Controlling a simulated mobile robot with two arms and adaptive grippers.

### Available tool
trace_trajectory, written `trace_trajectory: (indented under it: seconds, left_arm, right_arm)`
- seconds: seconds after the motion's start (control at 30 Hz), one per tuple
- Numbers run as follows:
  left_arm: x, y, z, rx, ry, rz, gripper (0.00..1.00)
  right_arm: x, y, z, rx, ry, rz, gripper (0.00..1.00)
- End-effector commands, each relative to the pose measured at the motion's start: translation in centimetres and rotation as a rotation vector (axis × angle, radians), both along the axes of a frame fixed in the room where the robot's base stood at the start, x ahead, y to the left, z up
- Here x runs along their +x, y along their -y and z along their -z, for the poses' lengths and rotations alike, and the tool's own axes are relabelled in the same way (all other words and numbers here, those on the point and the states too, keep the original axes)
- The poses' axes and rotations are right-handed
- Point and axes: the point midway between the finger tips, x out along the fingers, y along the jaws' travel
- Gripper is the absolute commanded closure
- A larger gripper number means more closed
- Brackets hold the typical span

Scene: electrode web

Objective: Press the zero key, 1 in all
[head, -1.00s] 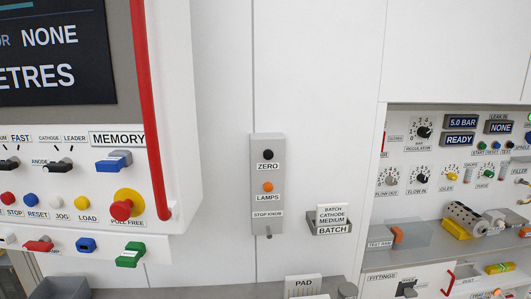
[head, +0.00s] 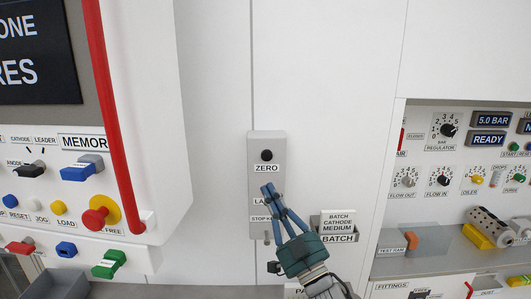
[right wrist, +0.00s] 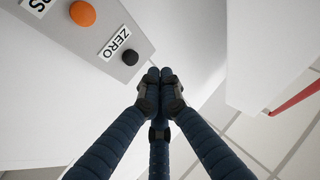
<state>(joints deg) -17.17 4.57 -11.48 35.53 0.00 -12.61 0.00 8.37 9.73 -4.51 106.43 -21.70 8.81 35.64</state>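The zero key is a round black button (head: 266,155) at the top of a narrow grey panel (head: 254,226) on the white wall, with a ZERO label below it. My right gripper (head: 269,189) reaches up from below in the head view. Its fingertips are together and empty, just below the ZERO label in the picture, covering the orange LAMPS button. In the right wrist view the black zero key (right wrist: 130,57) is left of the shut fingertips (right wrist: 161,75), with a visible gap in the picture. I see no contact with the key. My left gripper is not in view.
The orange lamps button (right wrist: 82,13) shows beside the zero key in the right wrist view. A batch card holder (head: 338,226) is right of the panel. A machine with a red rail (head: 110,110) stands left, a gauge bench (head: 455,180) right. The wall above the panel is clear.

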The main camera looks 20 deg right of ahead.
Motion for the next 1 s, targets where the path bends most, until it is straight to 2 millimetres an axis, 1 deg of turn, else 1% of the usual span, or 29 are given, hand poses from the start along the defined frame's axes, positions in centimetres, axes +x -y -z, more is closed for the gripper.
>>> trace_trajectory:
  seconds: [0.03, 0.1, 0.23, 0.67, 0.83, 1.0]
  left_arm:
    - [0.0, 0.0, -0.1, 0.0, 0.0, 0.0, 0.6]
    - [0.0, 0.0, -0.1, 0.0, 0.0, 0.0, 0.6]
    - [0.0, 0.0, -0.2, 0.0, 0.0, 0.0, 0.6]
    - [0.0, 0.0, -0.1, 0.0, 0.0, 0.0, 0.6]
    - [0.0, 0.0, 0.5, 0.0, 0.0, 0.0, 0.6]
    - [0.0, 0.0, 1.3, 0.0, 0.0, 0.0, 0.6]
  right_arm:
    - [-0.5, -0.1, -1.5, 0.001, 0.027, -0.006, 1.0]
    - [-1.0, -0.2, -2.8, 0.004, 0.055, -0.013, 1.0]
    - [-1.5, -0.3, -4.1, 0.005, 0.081, -0.019, 1.0]
    - [-1.3, -0.3, -4.1, 0.005, 0.083, -0.02, 1.0]
    - [0.1, 0.1, -4.0, 0.004, 0.083, -0.02, 1.0]
    - [2.5, 0.8, -3.9, 0.003, 0.083, -0.018, 1.0]
